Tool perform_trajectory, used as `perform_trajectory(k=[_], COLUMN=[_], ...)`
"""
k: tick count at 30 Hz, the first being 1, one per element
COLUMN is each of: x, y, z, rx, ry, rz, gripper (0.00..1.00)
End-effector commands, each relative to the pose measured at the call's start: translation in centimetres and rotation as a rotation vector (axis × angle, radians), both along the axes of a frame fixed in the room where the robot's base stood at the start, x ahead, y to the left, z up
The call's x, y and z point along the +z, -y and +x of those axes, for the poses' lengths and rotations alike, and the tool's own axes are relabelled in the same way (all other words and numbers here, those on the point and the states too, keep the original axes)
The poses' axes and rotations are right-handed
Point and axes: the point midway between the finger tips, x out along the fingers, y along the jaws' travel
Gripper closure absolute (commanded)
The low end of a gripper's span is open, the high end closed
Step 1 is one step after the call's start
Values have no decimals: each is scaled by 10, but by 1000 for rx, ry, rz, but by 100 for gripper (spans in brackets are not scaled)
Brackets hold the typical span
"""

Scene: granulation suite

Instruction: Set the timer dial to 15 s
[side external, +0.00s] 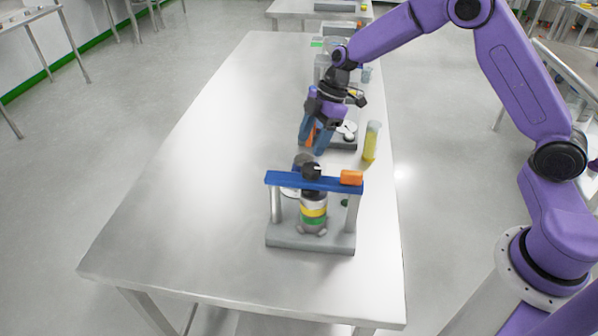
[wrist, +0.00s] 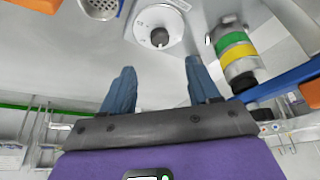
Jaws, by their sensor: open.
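The dial (wrist: 147,19) is a white round plate with marks and a dark central knob (wrist: 160,37), seen at the top of the wrist view. The marks are too small to read, so I cannot tell its setting. In the side view what looks like the same disc (side external: 290,192) is partly hidden by the stand's blue bar. My gripper (side external: 313,146) has blue fingers and hangs above the table behind the stand. In the wrist view its fingertips (wrist: 160,67) are apart, with nothing held between them, and the dial lies beyond them, apart from both.
A banded green, yellow and white cylinder (wrist: 237,52) stands beside the dial under a blue crossbar (side external: 312,182) carrying an orange block (side external: 351,177). A yellow-filled cylinder (side external: 371,141) stands right of my gripper. A perforated metal cup (wrist: 98,8) is nearby. The table's left side (side external: 190,170) is clear.

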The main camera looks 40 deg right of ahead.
Motion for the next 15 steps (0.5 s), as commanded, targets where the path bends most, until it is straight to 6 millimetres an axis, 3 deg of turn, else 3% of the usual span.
perform_trajectory(k=[9,15], x=[-56,-82], y=[-23,-34], z=[2,3], rx=[1,-1], ry=[-2,-1], rz=[-1,-1], gripper=[39,39])
